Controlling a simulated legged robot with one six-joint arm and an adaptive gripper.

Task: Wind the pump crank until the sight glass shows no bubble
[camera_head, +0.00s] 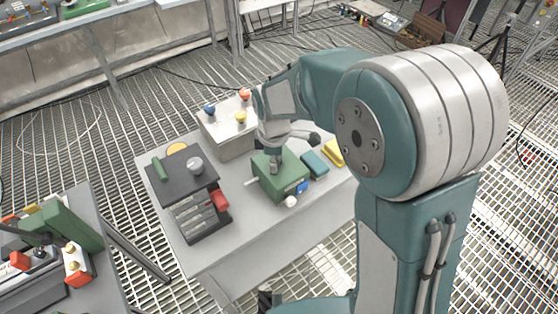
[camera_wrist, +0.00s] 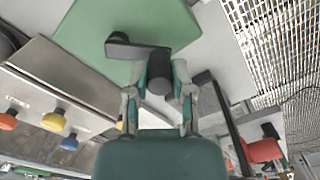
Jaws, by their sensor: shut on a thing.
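The pump is a green box (camera_head: 289,186) on the grey table, and its green top also fills the upper part of the wrist view (camera_wrist: 88,40). A dark crank (camera_wrist: 135,50) lies over that top, with an arm and a thick round handle (camera_wrist: 158,84). My gripper (camera_head: 274,160) points down over the box. In the wrist view my gripper (camera_wrist: 160,75) has its fingers on both sides of the handle, shut on it. The gripper hides most of the crank in the head view. I cannot make out the sight glass or any bubble.
A dark box with a red part (camera_head: 183,190) stands left of the pump. Behind is a grey box with coloured knobs (camera_head: 228,142). Teal (camera_head: 315,163) and yellow (camera_head: 333,152) blocks lie close on the right. The table's front (camera_head: 270,245) is clear.

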